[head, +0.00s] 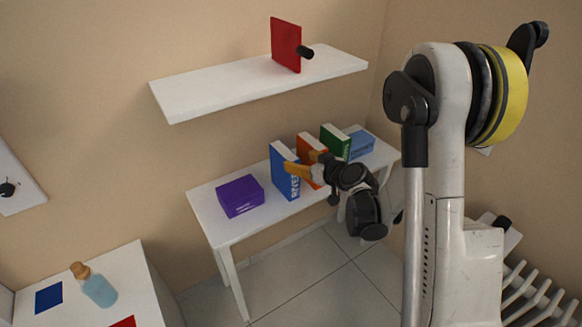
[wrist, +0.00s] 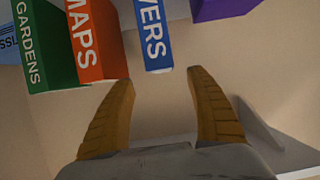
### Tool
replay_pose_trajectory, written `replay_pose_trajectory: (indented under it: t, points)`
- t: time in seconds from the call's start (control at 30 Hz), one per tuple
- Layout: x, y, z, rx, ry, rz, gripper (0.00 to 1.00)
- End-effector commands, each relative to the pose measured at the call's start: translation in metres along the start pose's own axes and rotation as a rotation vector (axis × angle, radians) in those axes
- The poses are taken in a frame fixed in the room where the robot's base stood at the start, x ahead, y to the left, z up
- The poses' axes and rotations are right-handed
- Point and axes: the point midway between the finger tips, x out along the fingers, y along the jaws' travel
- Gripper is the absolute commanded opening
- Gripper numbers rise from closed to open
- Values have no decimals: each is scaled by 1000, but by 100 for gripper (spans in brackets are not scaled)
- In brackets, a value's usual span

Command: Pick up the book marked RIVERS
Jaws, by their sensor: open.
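The blue book (head: 281,166) stands upright on the white table, between a purple box and an orange book. In the wrist view its blue spine (wrist: 151,28) shows the letters VERS; the rest of the word is out of frame. My gripper (head: 300,161) is in front of the blue and orange books in the head view. In the wrist view my gripper (wrist: 162,77) is open and empty, its two orange fingers apart. The blue spine's near end lies just beyond the fingertips, roughly between them. I see no contact.
The orange MAPS book (wrist: 88,40) and green GARDENS book (wrist: 42,45) stand close beside it. The purple box (head: 240,196) is on the other side. A light-blue book (head: 361,144) is at the table's right.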

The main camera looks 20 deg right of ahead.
Motion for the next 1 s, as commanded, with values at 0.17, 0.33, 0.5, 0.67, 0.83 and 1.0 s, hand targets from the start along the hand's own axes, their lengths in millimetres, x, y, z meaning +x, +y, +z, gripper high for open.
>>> replay_pose_trajectory:
  t: [0.17,0.33,0.5,0.67,0.83,1.0]
  points:
    - [28,-1,2,-1,0,-2,66]
    - [51,-1,1,1,0,-1,66]
    - [75,-1,0,-1,-1,-1,66]
    - [98,-1,-2,0,-1,-1,66]
    - [103,0,-4,0,-1,0,66]
    - [102,0,-5,0,-1,0,55]
